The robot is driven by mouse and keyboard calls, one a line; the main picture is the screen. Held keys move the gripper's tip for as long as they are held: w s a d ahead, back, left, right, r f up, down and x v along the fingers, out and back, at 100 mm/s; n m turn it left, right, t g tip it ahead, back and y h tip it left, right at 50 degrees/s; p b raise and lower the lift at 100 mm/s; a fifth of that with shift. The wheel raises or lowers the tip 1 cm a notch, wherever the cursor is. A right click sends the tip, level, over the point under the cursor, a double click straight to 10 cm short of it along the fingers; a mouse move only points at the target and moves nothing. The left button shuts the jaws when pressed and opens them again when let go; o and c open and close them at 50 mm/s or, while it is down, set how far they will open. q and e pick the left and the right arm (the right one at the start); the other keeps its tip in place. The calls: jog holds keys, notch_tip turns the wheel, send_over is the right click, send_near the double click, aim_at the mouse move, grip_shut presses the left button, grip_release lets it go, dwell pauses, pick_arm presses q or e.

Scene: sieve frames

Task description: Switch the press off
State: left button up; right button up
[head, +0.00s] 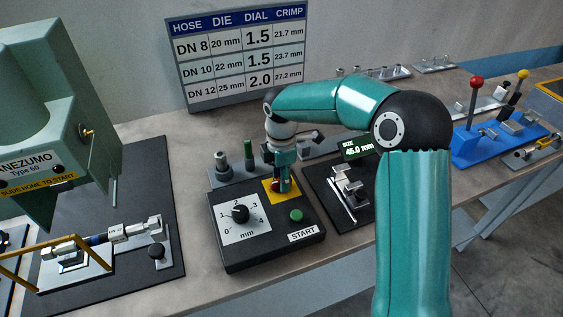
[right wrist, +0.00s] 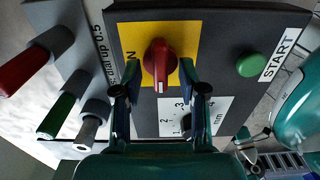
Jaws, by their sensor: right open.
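The press's control box (head: 262,255) stands on the bench in the head view. Its red rotary switch (right wrist: 160,62) sits on a yellow plate (right wrist: 190,30) in the right wrist view, its white-marked end pointing down in the picture. A label beside it is partly hidden by a finger; an "N" shows. My right gripper (right wrist: 159,72) is open, one finger on each side of the switch's lower part, with gaps visible. In the head view, my gripper partly covers the red switch (head: 275,187). The teal press (head: 35,130) stands at left. My left gripper is out of view.
A green START button (head: 296,215) and a black dial (head: 240,213) are close to the switch on the box. Upright pegs with red, green and grey ends (right wrist: 65,115) stand beside it. A black fixture with a size display (head: 358,147) is to the right.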

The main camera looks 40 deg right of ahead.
notch_tip(320, 180, up, 11)
jog(key=shift+r, duration=0.2)
dwell(0.6)
